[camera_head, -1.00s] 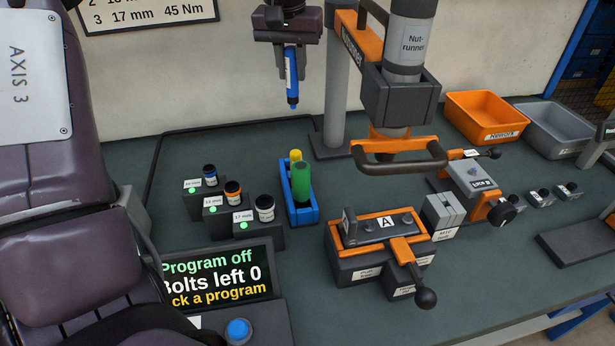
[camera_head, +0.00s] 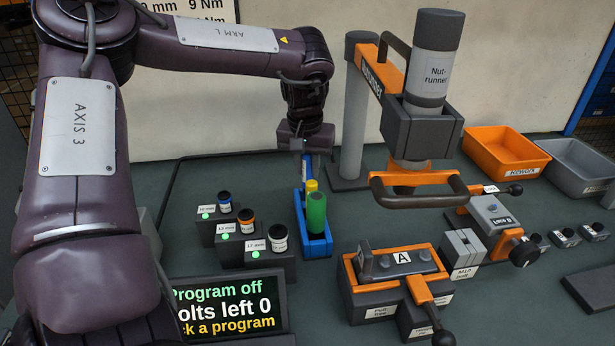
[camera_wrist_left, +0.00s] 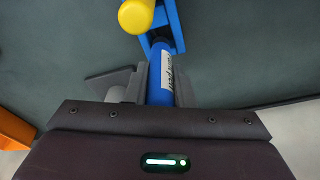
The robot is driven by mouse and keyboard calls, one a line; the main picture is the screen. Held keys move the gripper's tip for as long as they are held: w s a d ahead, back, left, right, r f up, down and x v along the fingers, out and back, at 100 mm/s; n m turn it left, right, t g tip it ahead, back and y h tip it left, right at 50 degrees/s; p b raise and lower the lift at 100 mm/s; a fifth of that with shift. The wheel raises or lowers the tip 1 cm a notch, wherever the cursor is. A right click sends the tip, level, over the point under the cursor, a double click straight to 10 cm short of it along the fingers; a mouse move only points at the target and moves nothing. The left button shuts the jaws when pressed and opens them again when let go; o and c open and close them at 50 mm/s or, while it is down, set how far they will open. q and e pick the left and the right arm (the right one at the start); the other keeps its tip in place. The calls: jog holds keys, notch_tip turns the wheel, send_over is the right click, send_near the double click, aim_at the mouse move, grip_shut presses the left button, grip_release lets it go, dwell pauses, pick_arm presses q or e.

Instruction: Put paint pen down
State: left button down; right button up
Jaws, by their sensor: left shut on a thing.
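My left gripper (camera_head: 306,150) points down at the back end of the blue pen holder (camera_head: 318,246). It is shut on the blue paint pen (camera_head: 307,170), which is upright and also shows between the fingers in the left wrist view (camera_wrist_left: 160,78). The blue pen's lower end is at the holder's back end; I cannot tell whether it is inside a slot. A yellow pen (camera_head: 311,186) and a thicker green pen (camera_head: 316,212) stand in the holder in front of it. The yellow pen's end shows close by in the left wrist view (camera_wrist_left: 136,15). My right gripper is not in view.
Several labelled blocks with small pots (camera_head: 278,238) stand left of the holder. The nutrunner's handle (camera_head: 418,190) and stand (camera_head: 351,130) are close on the right. A clamp fixture (camera_head: 395,280) is front right. A display (camera_head: 228,305) is in front.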

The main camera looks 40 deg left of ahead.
aim_at(308, 177)
pick_arm(q)
jog(key=shift+f, duration=1.65)
jog(key=shift+f, duration=0.1)
jog(key=c, duration=1.2)
grip_release()
jog(key=shift+c, duration=0.2)
notch_tip(308, 177, up, 12)
jog(key=s, duration=0.1)
jog(key=shift+s+d, duration=0.35)
jog(key=shift+d, duration=0.1)
